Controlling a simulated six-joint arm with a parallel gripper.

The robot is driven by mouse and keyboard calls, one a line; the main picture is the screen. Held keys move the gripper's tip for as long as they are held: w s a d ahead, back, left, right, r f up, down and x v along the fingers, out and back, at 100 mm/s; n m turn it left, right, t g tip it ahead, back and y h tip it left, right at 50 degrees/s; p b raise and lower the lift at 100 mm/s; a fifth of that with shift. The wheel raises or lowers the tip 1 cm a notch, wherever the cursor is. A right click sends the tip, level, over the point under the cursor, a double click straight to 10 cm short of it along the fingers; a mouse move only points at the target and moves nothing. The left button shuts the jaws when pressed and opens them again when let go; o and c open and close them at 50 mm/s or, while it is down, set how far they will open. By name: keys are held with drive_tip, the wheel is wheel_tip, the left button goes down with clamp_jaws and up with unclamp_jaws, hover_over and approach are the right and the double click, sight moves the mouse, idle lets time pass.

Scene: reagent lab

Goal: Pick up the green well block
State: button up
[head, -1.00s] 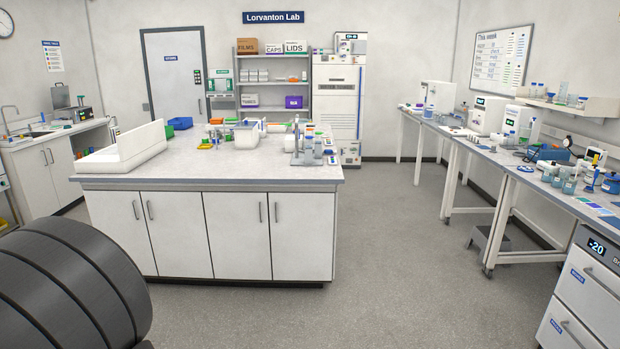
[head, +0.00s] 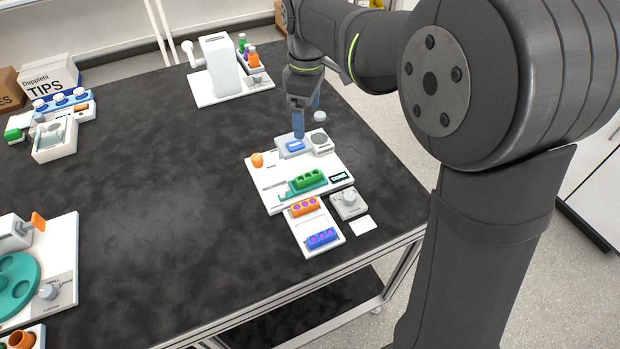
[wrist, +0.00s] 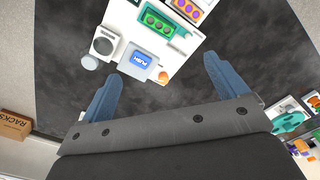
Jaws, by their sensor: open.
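The green well block (head: 308,180) sits in a teal cradle (head: 292,193) on a white board (head: 270,179) on the black bench. In the wrist view the green block (wrist: 152,21) shows near the top edge, with several round wells. My gripper (head: 299,135) points down above the far end of the board, by a grey unit with a blue button (head: 296,145). In the wrist view the blue fingers of my gripper (wrist: 163,68) are spread wide with nothing between them. The block is beyond the fingertips, apart from them.
Orange (head: 304,207) and blue-violet (head: 322,238) well blocks stand on a white strip (head: 311,248) in front of the board. A knobbed unit (head: 349,205) is beside them. An orange knob (head: 257,160) rises at the board's left. The bench's middle is clear.

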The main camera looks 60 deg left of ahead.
drive_tip(key=f+m, duration=0.2)
drive_tip(key=m, duration=0.7)
hover_over(308, 175)
drive_tip(key=f, duration=1.3)
drive_tip(key=shift+s+d+f, duration=0.15)
drive_tip(key=shift+d+f, duration=0.1)
drive_tip(key=shift+f, duration=0.05)
drive_tip(key=f, duration=0.5)
drive_tip(key=shift+a, duration=0.2)
drive_tip(key=shift+c, duration=0.2)
drive_tip(key=c, duration=1)
